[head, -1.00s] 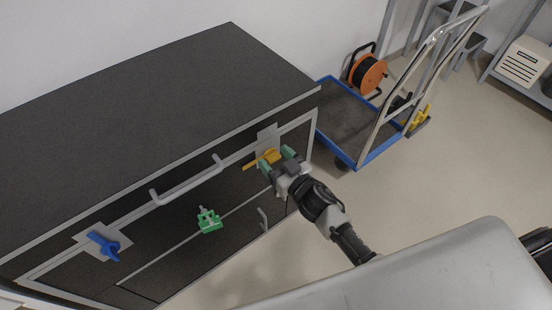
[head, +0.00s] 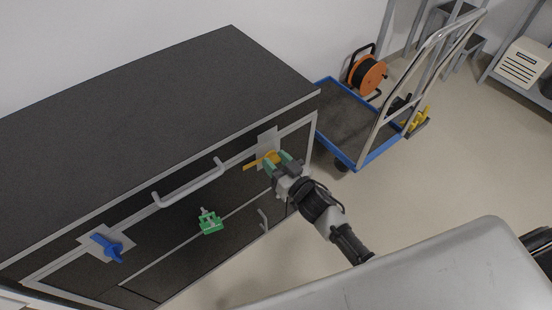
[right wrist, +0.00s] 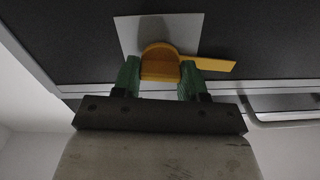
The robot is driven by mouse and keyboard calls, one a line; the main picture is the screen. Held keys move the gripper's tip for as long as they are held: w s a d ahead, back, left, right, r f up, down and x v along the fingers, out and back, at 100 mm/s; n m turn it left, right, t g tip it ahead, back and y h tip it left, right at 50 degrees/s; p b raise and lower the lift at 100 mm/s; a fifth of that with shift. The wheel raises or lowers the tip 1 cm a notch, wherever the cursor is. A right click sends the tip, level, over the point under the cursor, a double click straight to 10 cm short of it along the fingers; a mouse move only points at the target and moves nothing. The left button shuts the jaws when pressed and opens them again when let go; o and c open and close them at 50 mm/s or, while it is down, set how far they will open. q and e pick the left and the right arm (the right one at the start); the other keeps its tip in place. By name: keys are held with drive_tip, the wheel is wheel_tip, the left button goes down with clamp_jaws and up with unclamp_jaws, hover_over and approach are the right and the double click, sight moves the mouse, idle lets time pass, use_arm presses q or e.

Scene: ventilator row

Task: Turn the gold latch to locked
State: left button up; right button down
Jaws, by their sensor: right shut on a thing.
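The gold latch (head: 254,163) is on a light plate (head: 267,138) at the right end of the dark cabinet's front. Its pointer sticks out to the left in the head view. In the right wrist view the latch (right wrist: 160,64) shows as a rounded hub with a flat pointer to the right. My right gripper (head: 278,161) has its green fingers on both sides of the hub. In the right wrist view the right gripper (right wrist: 160,76) is shut on the hub. My left gripper is not in view.
A blue latch (head: 107,246) sits on the cabinet's left end. A long handle (head: 188,187) and a green clasp (head: 210,222) lie between. A blue-edged cart (head: 345,125) and an orange cable reel (head: 368,75) stand at right. The floor right of my arm is clear.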

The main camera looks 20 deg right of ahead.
drive_tip(key=m+p, duration=0.3)
drive_tip(key=m, duration=0.2)
drive_tip(key=shift+d+r, duration=0.1)
drive_tip(key=shift+r, duration=0.05)
drive_tip(key=shift+m+p, duration=0.55)
drive_tip(key=shift+m, duration=0.45)
drive_tip(key=m, duration=0.2)
drive_tip(key=shift+f+m, duration=0.2)
drive_tip(key=shift+m, duration=0.2)
drive_tip(key=m, duration=0.2)
drive_tip(key=shift+m, duration=0.3)
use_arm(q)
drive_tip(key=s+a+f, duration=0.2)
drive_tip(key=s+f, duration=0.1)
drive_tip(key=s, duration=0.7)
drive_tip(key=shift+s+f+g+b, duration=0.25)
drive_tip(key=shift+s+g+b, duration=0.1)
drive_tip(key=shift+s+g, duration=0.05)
use_arm(e)
drive_tip(key=shift+f+m, duration=0.15)
drive_tip(key=shift+m, duration=1.75)
drive_tip(key=c, duration=0.6)
unclamp_jaws()
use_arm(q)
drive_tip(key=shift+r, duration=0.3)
use_arm(e)
drive_tip(key=v, duration=1.1)
